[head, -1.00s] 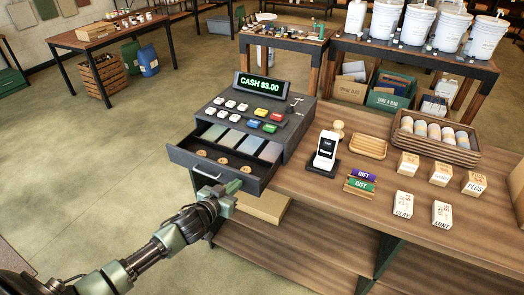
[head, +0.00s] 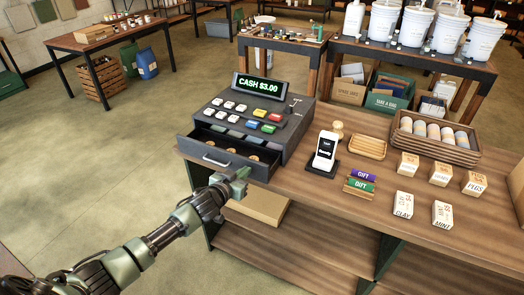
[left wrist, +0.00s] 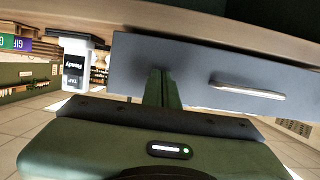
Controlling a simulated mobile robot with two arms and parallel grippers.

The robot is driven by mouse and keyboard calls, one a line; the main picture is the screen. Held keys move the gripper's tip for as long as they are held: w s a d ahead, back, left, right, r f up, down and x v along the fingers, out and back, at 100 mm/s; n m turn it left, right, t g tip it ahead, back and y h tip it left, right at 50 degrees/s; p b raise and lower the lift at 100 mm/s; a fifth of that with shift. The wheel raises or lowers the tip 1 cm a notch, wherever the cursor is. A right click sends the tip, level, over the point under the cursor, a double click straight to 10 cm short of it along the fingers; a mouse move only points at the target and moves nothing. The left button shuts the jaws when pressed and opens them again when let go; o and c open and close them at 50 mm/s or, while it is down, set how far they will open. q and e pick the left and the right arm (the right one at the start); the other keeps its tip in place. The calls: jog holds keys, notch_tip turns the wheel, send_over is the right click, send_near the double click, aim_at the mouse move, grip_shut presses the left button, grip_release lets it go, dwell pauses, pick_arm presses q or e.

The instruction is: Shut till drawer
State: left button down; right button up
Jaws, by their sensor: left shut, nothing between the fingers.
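The cash register (head: 255,115) stands on the wooden counter, its display reading "CASH $3.00". Its till drawer (head: 225,157) is partly open, with a strip of the coin and note compartments showing. My left gripper (head: 238,176) is shut and empty, with its fingertips at the drawer's front face, right of the handle in the head view. In the left wrist view the drawer front (left wrist: 200,75) fills the middle, and the shut fingers (left wrist: 162,88) meet it beside the silver handle (left wrist: 248,88). My right gripper is not in view.
A card reader (head: 325,150), gift cards (head: 360,182), a small wooden tray (head: 368,147) and several small boxes (head: 404,204) stand on the counter right of the register. Open floor (head: 90,170) lies to the left.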

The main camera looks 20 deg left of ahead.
aim_at(252, 163)
pick_arm(q)
jog(key=shift+w+d+b, duration=0.2)
jog(key=shift+w+b, duration=0.55)
jog(key=shift+w, duration=1.7)
jog(key=shift+w+d+b, duration=0.2)
jog(key=shift+w+b, duration=1.1)
jog(key=shift+w, duration=1.3)
jog(key=shift+s+d+p, duration=0.1)
jog(key=shift+s+p, duration=0.35)
jog(key=shift+p, duration=0.15)
jog(key=s+p, duration=0.1)
jog(key=s, duration=0.2)
jog(key=s+p, duration=0.1)
jog(key=shift+s+a+r+p, duration=0.1)
jog(key=shift+s+a+p, duration=0.15)
jog(key=shift+p, duration=0.1)
jog(key=s+p, duration=0.4)
jog(key=s, duration=0.4)
jog(key=shift+s+a, duration=0.3)
jog(key=shift+a, duration=0.1)
